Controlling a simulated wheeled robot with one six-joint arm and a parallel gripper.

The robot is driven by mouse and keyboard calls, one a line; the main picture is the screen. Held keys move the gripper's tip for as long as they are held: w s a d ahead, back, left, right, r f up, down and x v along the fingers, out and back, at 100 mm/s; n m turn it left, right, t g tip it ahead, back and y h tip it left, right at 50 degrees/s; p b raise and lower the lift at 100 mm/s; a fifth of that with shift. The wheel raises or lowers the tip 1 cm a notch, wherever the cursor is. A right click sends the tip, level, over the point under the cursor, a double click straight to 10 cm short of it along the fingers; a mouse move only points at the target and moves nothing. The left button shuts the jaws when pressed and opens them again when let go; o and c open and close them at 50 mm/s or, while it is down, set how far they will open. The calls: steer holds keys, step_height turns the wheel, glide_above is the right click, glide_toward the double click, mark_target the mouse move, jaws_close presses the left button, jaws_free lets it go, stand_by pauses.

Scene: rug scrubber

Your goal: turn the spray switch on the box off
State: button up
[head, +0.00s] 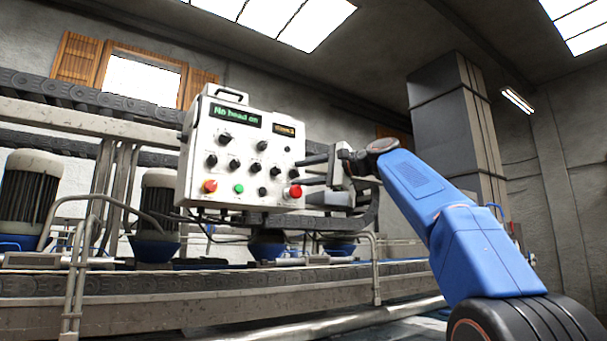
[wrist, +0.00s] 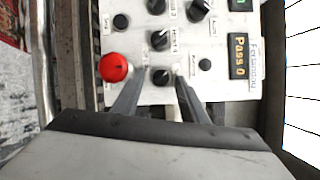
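The white control box (head: 235,150) hangs at the centre of the head view, with several black knobs and switches, a red mushroom button (head: 295,191) and a green button (head: 239,188). The labels are too small or blurred for me to tell which one is the spray switch. My gripper (head: 305,171) is at the box's right edge, fingers pointing at its face. In the wrist view my gripper (wrist: 158,82) is open, fingertips apart, with a black knob (wrist: 161,77) showing between them. I cannot tell whether the fingers touch it. The red button (wrist: 114,67) is left of the fingers.
A green display (head: 235,115) reads "No head on". A small amber display (wrist: 238,56) reads "Pass 0". Another black knob (wrist: 160,40) and a small black button (wrist: 205,65) are close to the fingers. A conveyor frame (head: 180,290) with rails runs below the box.

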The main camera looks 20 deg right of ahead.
steer(key=shift+s, duration=0.1)
steer(key=v, duration=1.7)
steer(key=shift+s+d+f, duration=0.1)
steer(key=s+a+f+n+g+h, duration=0.1)
steer(key=s+a+f+h, duration=0.15)
steer(key=f, duration=0.85)
steer(key=s+a+f+n+g+h, duration=0.1)
steer(key=s+a+f+g+h, duration=0.15)
steer(key=f, duration=0.95)
steer(key=s+a+f+n+g+h, duration=0.1)
steer(key=s+a+f, duration=0.2)
steer(key=f, duration=0.8)
steer(key=s+d+f+n+g+h, duration=0.1)
steer(key=s+f+n+h, duration=0.1)
steer(key=s+f, duration=0.5)
steer(key=s+f+n+g+h, duration=0.2)
steer(key=s+f, duration=0.6)
steer(key=f, duration=1.1)
steer(key=s+d+f+n+g+h, duration=0.1)
steer(key=s+f+n, duration=0.4)
steer(key=f, duration=0.8)
steer(key=s, duration=0.2)
steer(key=shift+s+d+h, duration=0.3)
steer(key=shift+s+h, duration=0.05)
steer(key=shift+h, duration=0.05)
steer(key=shift+c, duration=1.1)
